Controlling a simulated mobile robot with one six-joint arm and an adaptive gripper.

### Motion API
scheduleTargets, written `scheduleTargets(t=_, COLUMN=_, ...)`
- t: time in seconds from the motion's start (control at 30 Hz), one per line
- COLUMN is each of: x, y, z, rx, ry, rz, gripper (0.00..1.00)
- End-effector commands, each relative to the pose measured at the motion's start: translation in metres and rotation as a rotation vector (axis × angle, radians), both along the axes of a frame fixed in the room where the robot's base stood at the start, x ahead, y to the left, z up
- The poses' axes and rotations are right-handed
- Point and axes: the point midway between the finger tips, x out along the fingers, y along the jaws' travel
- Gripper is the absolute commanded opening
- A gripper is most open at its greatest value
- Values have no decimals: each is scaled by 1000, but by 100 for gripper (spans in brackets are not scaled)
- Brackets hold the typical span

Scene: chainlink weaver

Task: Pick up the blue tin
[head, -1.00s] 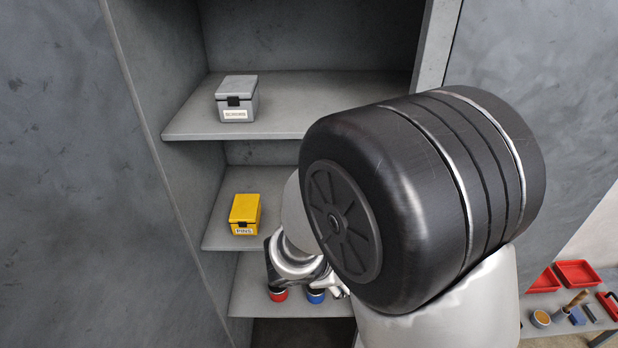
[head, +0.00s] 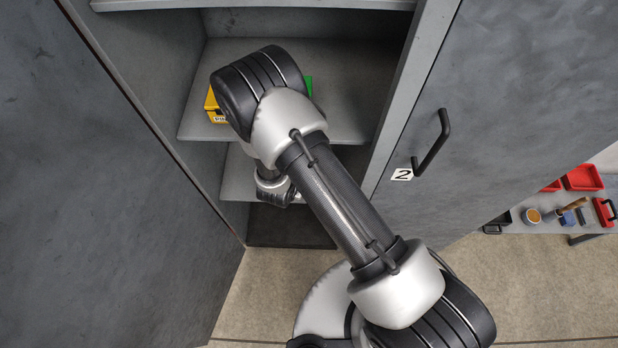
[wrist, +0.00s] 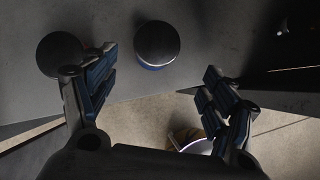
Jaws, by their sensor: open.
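The blue tin (wrist: 157,45) shows in the wrist view as a dark round lid with a thin blue side, standing on a grey shelf. My gripper (wrist: 157,88) is open and empty; its fingers are spread to the left and right of the tin's line, and the tin lies ahead of the gap between them. A second round tin (wrist: 60,53) stands to the left, partly behind the left finger. In the head view my arm hides both tins and my gripper.
In the head view, a yellow box (head: 213,107) and a green item (head: 308,86), both partly hidden, sit on the shelf above (head: 345,125). The cabinet's right door has a black handle (head: 432,140). Red trays (head: 581,177) and small items lie on a bench at the right.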

Motion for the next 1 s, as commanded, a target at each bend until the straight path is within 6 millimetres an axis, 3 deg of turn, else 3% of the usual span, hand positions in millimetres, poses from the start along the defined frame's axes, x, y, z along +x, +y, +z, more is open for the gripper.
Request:
scheduleTargets(t=0.03, x=5, y=-4, z=-13, rx=0, ry=1, rz=-5, gripper=78)
scheduleTargets(t=0.2, x=20, y=-10, z=-36, rx=-1, ry=0, rz=-3, gripper=78)
scheduleTargets(t=0.47, x=30, y=-12, z=-51, rx=0, ry=-1, rz=-3, gripper=78)
scheduleTargets(t=0.7, x=50, y=-16, z=-81, rx=0, ry=0, rz=-4, gripper=78)
scheduleTargets(t=1.0, x=56, y=-17, z=-87, rx=0, ry=-1, rz=-1, gripper=78)
